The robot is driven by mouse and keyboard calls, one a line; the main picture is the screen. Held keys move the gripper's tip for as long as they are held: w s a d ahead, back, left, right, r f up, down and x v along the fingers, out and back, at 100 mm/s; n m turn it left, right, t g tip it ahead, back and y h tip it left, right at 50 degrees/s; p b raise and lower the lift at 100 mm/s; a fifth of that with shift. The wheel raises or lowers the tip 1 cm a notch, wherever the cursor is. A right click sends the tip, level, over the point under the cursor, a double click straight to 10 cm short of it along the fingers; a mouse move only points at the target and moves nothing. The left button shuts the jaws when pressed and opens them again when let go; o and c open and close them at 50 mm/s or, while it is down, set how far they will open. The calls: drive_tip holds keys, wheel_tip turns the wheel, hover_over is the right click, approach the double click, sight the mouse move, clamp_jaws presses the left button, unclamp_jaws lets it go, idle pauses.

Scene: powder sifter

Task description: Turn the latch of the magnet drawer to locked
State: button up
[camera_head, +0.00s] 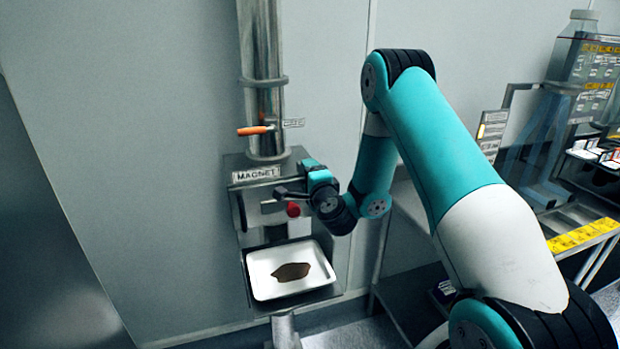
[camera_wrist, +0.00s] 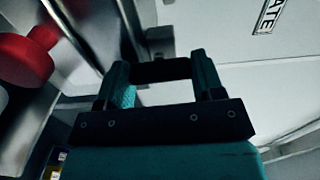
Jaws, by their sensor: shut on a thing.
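The magnet drawer housing is a grey metal box with a MAGNET label (camera_head: 255,174), below a vertical steel pipe. A red knob (camera_head: 293,209) sits on its front, and it also shows large at the left of the wrist view (camera_wrist: 25,60). My gripper (camera_head: 283,192) is at the right part of the drawer front, just above the red knob. In the wrist view my gripper (camera_wrist: 160,72) is shut on a dark bar, the latch (camera_wrist: 160,69), which lies between the fingertips. The latch is mostly hidden by my gripper in the head view, and its angle is unclear.
A white tray (camera_head: 262,290) with brown powder (camera_head: 291,271) stands below the drawer. An orange handle (camera_head: 253,130) sticks out left from the pipe (camera_head: 262,60) above. A rack with a yellow-marked shelf (camera_head: 580,236) and containers stands at the right. The left wall area is clear.

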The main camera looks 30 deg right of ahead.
drive_tip(key=shift+f+m, duration=0.1)
drive_tip(key=shift+m, duration=0.2)
drive_tip(key=o, duration=0.9)
